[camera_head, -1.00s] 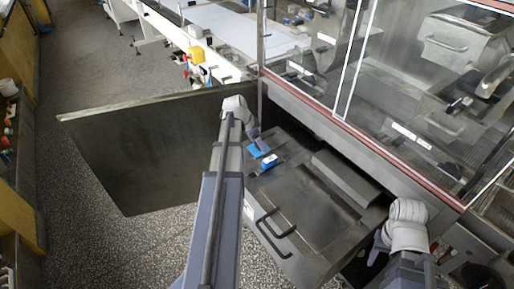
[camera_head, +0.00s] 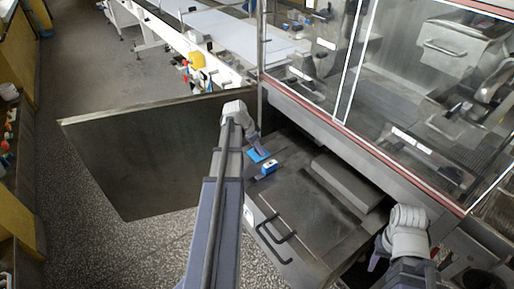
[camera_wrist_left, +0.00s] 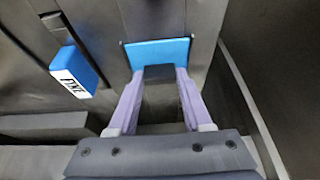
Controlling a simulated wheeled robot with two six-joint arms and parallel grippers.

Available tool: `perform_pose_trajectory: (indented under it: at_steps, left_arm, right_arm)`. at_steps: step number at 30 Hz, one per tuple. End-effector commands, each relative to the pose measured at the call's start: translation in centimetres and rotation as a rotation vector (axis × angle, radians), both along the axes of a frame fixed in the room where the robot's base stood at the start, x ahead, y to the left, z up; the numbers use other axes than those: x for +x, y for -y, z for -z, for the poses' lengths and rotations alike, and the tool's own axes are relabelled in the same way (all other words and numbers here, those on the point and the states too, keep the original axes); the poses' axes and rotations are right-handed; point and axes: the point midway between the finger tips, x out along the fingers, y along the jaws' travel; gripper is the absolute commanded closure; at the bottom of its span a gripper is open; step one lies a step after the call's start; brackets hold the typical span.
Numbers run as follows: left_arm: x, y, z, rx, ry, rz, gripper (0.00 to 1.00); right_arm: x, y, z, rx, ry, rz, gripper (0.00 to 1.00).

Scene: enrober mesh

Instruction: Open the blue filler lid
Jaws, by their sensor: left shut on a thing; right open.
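The flat blue filler lid (camera_head: 258,155) is at the far left part of the metal machine top. It also shows in the left wrist view (camera_wrist_left: 158,52), just beyond my left fingertips. My left gripper (camera_head: 261,146) is shut on a dark tab (camera_wrist_left: 159,73) at the near edge of the lid. The wrist view shows the purple fingers on both sides of this tab. I cannot tell whether the lid is raised. My right gripper (camera_head: 376,259) is open and empty at lower right, partly hidden by its own arm.
A blue block with a white label (camera_head: 269,167) stands close beside the lid. A black handle (camera_head: 276,240) sits on the machine's front cover. A large dark metal panel (camera_head: 150,155) stands open at left. Glazed doors (camera_head: 400,70) rise behind the machine top.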

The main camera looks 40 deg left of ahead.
Motion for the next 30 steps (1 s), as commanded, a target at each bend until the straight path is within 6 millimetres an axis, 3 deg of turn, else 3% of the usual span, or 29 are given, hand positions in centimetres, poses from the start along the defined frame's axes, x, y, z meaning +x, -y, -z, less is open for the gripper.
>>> perform_pose_trajectory:
  at_steps: [26,30]
  left_arm:
    - [-0.02,-0.01,0.01,0.000,-0.001,0.000,1.00]
    - [0.69,0.13,0.01,0.001,-0.001,0.001,1.00]
  right_arm:
    - [0.00,0.00,0.01,0.000,0.000,0.000,0.50]
    - [0.00,0.00,0.00,0.000,0.000,0.000,0.50]
